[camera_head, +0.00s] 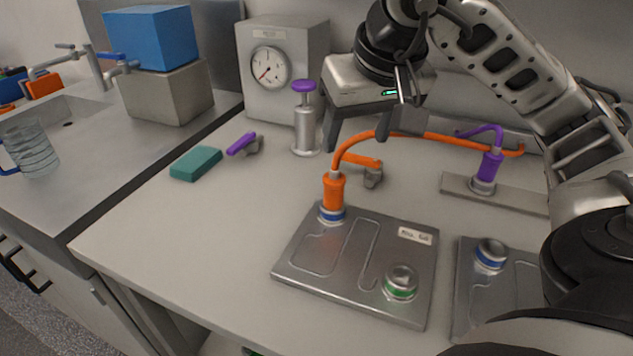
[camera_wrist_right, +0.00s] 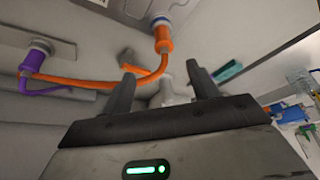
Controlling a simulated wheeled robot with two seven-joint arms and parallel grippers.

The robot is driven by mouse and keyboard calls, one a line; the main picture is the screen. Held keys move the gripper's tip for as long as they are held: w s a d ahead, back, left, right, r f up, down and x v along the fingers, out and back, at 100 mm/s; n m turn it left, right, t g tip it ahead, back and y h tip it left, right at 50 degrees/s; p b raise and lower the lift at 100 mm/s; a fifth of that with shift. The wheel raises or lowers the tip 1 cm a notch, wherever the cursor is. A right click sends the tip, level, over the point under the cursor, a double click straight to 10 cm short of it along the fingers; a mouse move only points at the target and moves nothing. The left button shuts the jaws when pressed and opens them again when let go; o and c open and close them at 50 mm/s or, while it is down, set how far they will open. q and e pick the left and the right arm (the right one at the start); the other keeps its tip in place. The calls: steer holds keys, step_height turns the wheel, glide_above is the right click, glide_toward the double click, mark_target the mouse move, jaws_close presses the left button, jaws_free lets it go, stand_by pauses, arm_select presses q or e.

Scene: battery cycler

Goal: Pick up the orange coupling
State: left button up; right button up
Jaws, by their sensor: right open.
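The orange coupling (camera_head: 333,192) stands upright on a blue-ringed port of the left metal plate (camera_head: 330,262). An orange hose (camera_head: 440,139) arches from its top toward the right. In the right wrist view the coupling (camera_wrist_right: 162,38) shows beyond my fingers, near the top. My right gripper (camera_head: 368,138) is open, above and behind the coupling, and apart from it. In the wrist view its two fingers (camera_wrist_right: 160,68) are spread with nothing held between them; the hose passes beyond them. My left gripper is not in view.
A purple coupling (camera_head: 489,166) stands on a strip at right. The plate's green-ringed port (camera_head: 401,282) is bare. An orange-handled fitting (camera_head: 371,170) lies behind the coupling. A purple-topped pump (camera_head: 305,120), gauge box (camera_head: 277,70) and teal block (camera_head: 196,163) stand farther left. The front-left counter is clear.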

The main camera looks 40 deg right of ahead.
mark_target(334, 187)
steer(key=b+x, duration=0.2)
steer(key=x, duration=0.6)
steer(key=shift+s+f, duration=0.15)
steer(key=shift+f, duration=0.15)
steer(key=shift+x, duration=0.85)
steer(key=x, duration=0.3)
steer(key=shift+w+a+f, duration=0.25)
steer(key=shift+w, duration=0.2)
steer(key=shift+w+d+f, duration=0.1)
steer(key=shift+w+f, duration=0.1)
steer(key=shift+f, duration=0.2)
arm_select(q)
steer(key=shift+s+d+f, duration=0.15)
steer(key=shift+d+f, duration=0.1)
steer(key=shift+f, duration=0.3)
arm_select(e)
steer(key=c, duration=1.3)
steer(key=shift+o, duration=0.2)
steer(key=shift+r, duration=0.1)
